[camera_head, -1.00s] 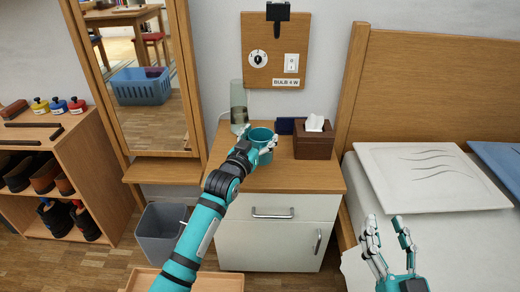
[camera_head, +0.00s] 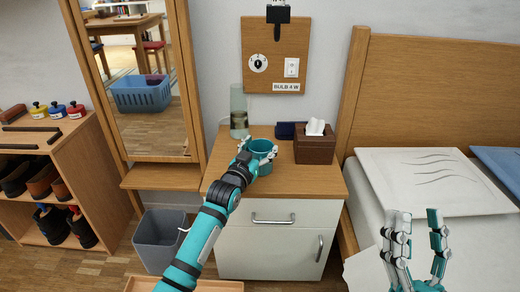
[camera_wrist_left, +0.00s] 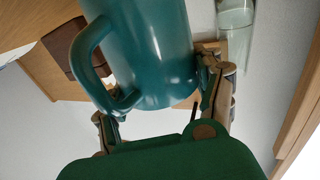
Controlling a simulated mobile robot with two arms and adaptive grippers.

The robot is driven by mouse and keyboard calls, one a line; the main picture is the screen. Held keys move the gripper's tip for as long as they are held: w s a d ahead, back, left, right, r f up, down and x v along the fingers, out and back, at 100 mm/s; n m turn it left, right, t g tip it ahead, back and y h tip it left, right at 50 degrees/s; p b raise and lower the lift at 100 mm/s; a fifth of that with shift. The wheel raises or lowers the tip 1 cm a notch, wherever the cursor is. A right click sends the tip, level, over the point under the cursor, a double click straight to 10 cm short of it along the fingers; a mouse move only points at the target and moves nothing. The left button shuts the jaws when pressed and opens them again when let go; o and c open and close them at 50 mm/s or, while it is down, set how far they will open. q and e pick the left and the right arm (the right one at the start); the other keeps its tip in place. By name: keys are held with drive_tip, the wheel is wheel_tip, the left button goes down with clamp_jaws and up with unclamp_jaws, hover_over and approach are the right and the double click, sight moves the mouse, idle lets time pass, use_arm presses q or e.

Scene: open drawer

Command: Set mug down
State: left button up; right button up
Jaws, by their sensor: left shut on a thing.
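A teal mug (camera_head: 262,148) is at the front half of the wooden nightstand top (camera_head: 300,178), left of the tissue box. My left gripper (camera_head: 258,158) is shut on the mug, with fingers on either side of it. In the left wrist view the mug (camera_wrist_left: 150,50) fills the upper middle, its handle on the left. The gripper (camera_wrist_left: 162,100) hides part of the mug, and I cannot tell whether its base touches the nightstand. My right gripper (camera_head: 415,245) is open and empty over the bed's near edge.
A brown tissue box (camera_head: 314,150) stands right of the mug, with a dark blue item (camera_head: 287,130) behind. A glass vase (camera_head: 239,112) stands at the back left. The nightstand's front right is clear. A grey bin (camera_head: 160,240) stands on the floor at left.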

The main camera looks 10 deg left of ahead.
sight(256, 153)
use_arm(q)
drive_tip(key=shift+f, duration=0.1)
drive_tip(key=o, duration=1.4)
drive_tip(key=shift+s, duration=0.15)
drive_tip(key=s, duration=0.1)
drive_tip(key=s+p, duration=0.1)
drive_tip(key=s, duration=0.1)
drive_tip(key=s+a+p, duration=0.1)
drive_tip(key=shift+s+r, duration=0.2)
drive_tip(key=shift+s, duration=0.15)
drive_tip(key=shift+m+g+h, duration=0.3)
drive_tip(key=shift+h, duration=0.1)
drive_tip(key=s+d+r, duration=0.1)
drive_tip(key=s, duration=0.7)
drive_tip(key=s+d+r+p, duration=0.1)
drive_tip(key=s, duration=0.8)
drive_tip(key=s+d+r, duration=0.1)
drive_tip(key=s, duration=0.7)
drive_tip(key=shift+s+p, duration=0.35)
use_arm(e)
drive_tip(key=w+f+g+h, duration=0.3)
drive_tip(key=w+f+g, duration=0.2)
drive_tip(key=f+g, duration=0.4)
wheel_tip(256, 153, down, 4)
drive_tip(key=shift+w+d+f+h, duration=0.15)
drive_tip(key=shift+w+d+h, duration=0.05)
drive_tip(key=shift+d+h, duration=0.1)
